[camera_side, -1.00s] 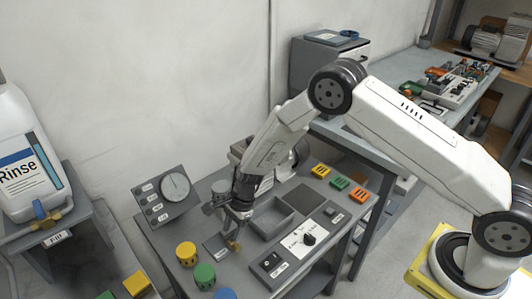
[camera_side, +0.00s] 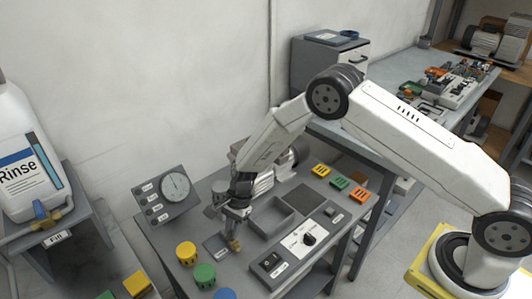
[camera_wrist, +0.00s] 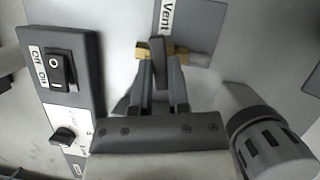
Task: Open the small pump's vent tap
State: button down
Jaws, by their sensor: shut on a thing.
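The vent tap has a brass body (camera_wrist: 182,50) and a dark grey lever (camera_wrist: 158,66), beside a plate labelled "Vent" (camera_wrist: 196,20) in the wrist view. My gripper (camera_wrist: 163,88) is shut on the lever, with one finger on each side of it. The lever runs roughly in line with the fingers, across the brass body. In the side view my gripper (camera_side: 234,240) points down at the tap on the grey bench, and it hides most of the tap. The small pump (camera_side: 264,182) stands behind my wrist, partly hidden.
A gauge panel (camera_side: 166,195) stands at the left. A yellow knob (camera_side: 186,253) and a green knob (camera_side: 204,275) are close to my gripper's left. A rocker switch (camera_side: 270,262), a selector (camera_side: 308,239) and an open grey tray (camera_side: 270,214) lie to its right.

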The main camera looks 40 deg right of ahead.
jog(key=n, duration=0.2)
jog(key=n+g+h, duration=0.1)
jog(key=n, duration=0.1)
jog(key=n+g, duration=0.1)
jog(key=n, duration=0.2)
jog(key=shift+w+a, duration=0.1)
jog(key=shift+w, duration=0.15)
jog(key=n, duration=0.2)
jog(key=n+g+h, duration=0.1)
jog(key=n, duration=0.1)
jog(key=shift+a+h, duration=0.1)
jog(key=shift+h, duration=0.2)
jog(key=shift+w+a+n+h, duration=0.1)
jog(key=shift+n+h, duration=0.3)
jog(key=shift+n, duration=0.65)
jog(key=shift+a+n+h, duration=0.1)
jog(key=shift+n+h, duration=0.3)
jog(key=shift+n, duration=0.65)
jog(key=c, duration=0.6)
grip_release()
jog(key=v, duration=0.8)
jog(key=shift+w+f, duration=0.1)
